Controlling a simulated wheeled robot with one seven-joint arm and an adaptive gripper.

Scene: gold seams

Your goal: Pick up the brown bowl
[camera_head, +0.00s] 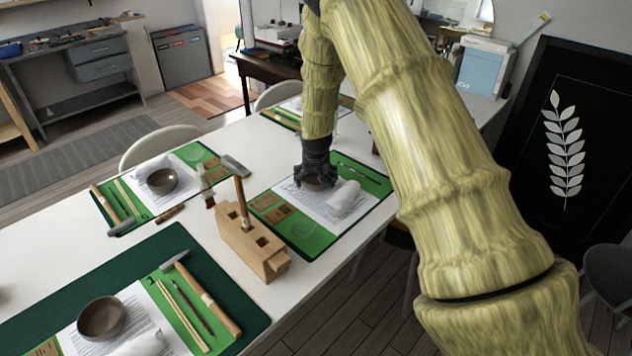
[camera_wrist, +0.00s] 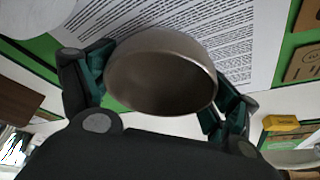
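The brown bowl (camera_wrist: 160,80) is between the two fingers of my gripper (camera_wrist: 163,95) in the wrist view, its hollow facing the camera. The fingers are spread wide, one on each side of the bowl and close to its wall. I cannot make out whether the pads touch it. In the head view my gripper (camera_head: 316,172) points down over the same bowl (camera_head: 319,184), which is mostly hidden beneath it, above the white paper on a green mat (camera_head: 372,181). Two similar bowls are at the other places, one at the left (camera_head: 161,181) and one at the front (camera_head: 102,318).
A wooden block with holes (camera_head: 250,247) and an upright tool stands left of my gripper. A white cloth-like thing (camera_head: 344,200) lies just right of the bowl. A hammer (camera_head: 232,165) and a small bottle (camera_head: 206,190) are to the left. White table shows between the mats.

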